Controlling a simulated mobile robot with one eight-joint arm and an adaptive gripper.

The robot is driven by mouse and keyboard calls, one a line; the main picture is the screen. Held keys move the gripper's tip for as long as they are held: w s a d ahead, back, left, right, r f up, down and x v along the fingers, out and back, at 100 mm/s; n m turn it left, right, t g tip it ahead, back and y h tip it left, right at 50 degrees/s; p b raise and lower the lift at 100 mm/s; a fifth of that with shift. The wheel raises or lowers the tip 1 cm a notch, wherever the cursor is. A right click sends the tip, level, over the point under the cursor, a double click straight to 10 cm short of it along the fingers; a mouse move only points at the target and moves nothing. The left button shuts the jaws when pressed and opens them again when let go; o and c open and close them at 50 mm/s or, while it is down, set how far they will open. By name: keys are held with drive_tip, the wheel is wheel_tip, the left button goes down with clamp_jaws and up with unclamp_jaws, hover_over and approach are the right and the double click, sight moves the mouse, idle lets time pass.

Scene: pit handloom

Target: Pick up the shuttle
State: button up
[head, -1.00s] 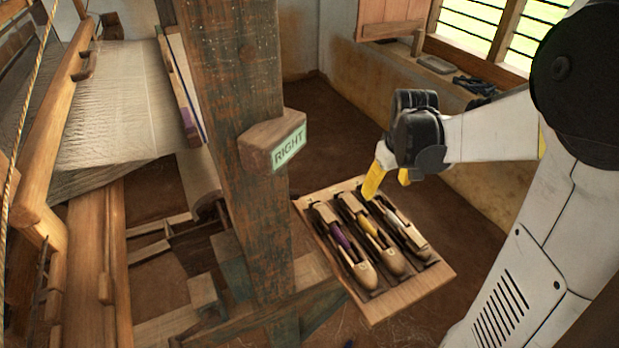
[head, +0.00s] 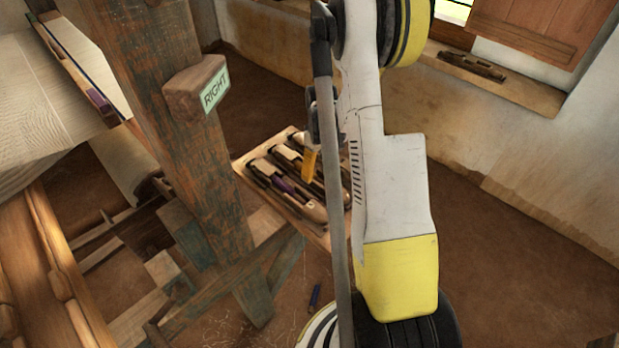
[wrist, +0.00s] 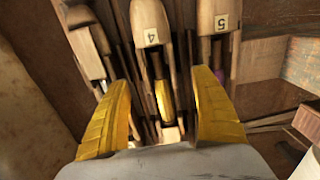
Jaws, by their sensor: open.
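Several wooden boat shuttles lie side by side in a wooden tray (head: 262,145). The shuttle marked 4 (wrist: 150,25), with a yellow bobbin, is in the middle of the wrist view. The shuttle marked 5 (wrist: 217,18), with purple thread, lies to its right and also shows in the head view (head: 290,189). Another shuttle (wrist: 85,45) with a pale bobbin lies to the left. My gripper (wrist: 160,78) is open and empty, its yellow fingers on either side of shuttle 4's line. In the head view my gripper (head: 310,164) is over the tray; my arm hides the tray's right part.
A loom post (head: 185,150) with a RIGHT sign (head: 214,91) stands left of the tray, with loom beams below. A dark shuttle-like object (head: 472,66) lies on the window sill (head: 525,91). A small dark blue object (head: 314,296) lies on the floor. Floor at right is clear.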

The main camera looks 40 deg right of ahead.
sight(318, 178)
drive_tip(key=f+b, duration=0.1)
drive_tip(key=f, duration=0.1)
drive_tip(key=f+b, duration=0.1)
drive_tip(key=f, duration=0.1)
drive_tip(key=shift+w+d+f, duration=0.1)
drive_tip(key=shift+w+f, duration=0.1)
drive_tip(key=shift+f, duration=0.15)
drive_tip(key=shift+r, duration=0.1)
drive_tip(key=c, duration=1.5)
drive_tip(key=shift+r, duration=0.1)
drive_tip(key=shift+r+p, duration=0.35)
drive_tip(key=shift+r, duration=0.3)
wheel_tip(318, 178, up, 3)
drive_tip(key=shift+f+p, duration=0.15)
drive_tip(key=shift+p, duration=0.55)
drive_tip(key=s+d+r+p, duration=0.1)
drive_tip(key=s+d+r, duration=0.1)
drive_tip(key=s+d+r+p, duration=0.1)
drive_tip(key=s+d+r, duration=0.1)
drive_tip(key=s+d, duration=0.1)
drive_tip(key=s+d+r+p, duration=0.2)
drive_tip(key=s+d, duration=0.1)
drive_tip(key=shift+d+r, duration=0.25)
drive_tip(key=shift+r, duration=0.15)
